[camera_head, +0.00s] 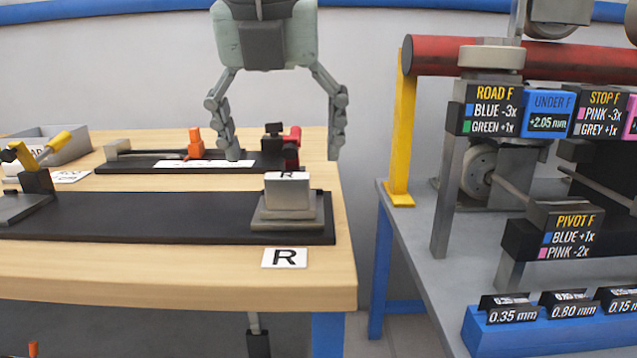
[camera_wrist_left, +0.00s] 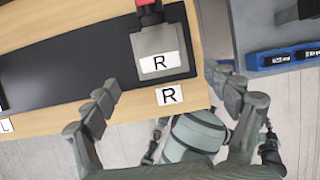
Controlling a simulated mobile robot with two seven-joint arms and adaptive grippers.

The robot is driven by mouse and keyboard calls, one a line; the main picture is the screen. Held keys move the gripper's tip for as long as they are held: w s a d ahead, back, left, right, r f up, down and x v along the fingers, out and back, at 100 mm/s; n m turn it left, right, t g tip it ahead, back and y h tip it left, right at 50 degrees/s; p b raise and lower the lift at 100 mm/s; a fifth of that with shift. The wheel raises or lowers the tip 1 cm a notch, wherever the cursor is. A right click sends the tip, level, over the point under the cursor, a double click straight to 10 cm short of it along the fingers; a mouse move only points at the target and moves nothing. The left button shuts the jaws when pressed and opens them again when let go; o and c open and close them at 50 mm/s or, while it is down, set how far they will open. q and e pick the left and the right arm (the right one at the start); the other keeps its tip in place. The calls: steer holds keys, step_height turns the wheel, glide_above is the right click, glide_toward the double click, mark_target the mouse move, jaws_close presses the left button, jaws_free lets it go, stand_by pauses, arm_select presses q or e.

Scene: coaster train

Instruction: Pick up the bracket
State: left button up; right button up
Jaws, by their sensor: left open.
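A grey stepped bracket (camera_head: 290,212) with an R label on its block sits at the right end of a long black board (camera_head: 150,216) on the wooden table. It also shows in the left wrist view (camera_wrist_left: 150,43), with the R label facing up. My left gripper (camera_head: 285,150) is open and empty, its fingers pointing down. In the head view it appears above and behind the bracket. In the left wrist view, the left gripper (camera_wrist_left: 162,84) has its fingertips either side of the bracket's near end, apart from it. My right gripper is not recognisable in either view.
A white R card (camera_head: 285,258) lies in front of the board. Behind stands another black board (camera_head: 130,167) with an orange clamp (camera_head: 195,145) and a red part (camera_head: 292,148). A grey bench (camera_head: 415,225) with labelled machinery stands to the right, across a gap.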

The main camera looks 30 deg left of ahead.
mark_target(287, 174)
arm_select(q)
steer(key=shift+w+a+f, duration=0.15)
steer(key=shift+f, duration=0.1)
steer(key=x, duration=0.7)
steer(key=shift+w+r, duration=0.1)
steer(key=shift+w, duration=0.1)
steer(key=c, duration=1.4)
steer(key=shift+r, duration=0.1)
steer(key=shift+c, duration=1.4)
steer(key=shift+r, duration=0.1)
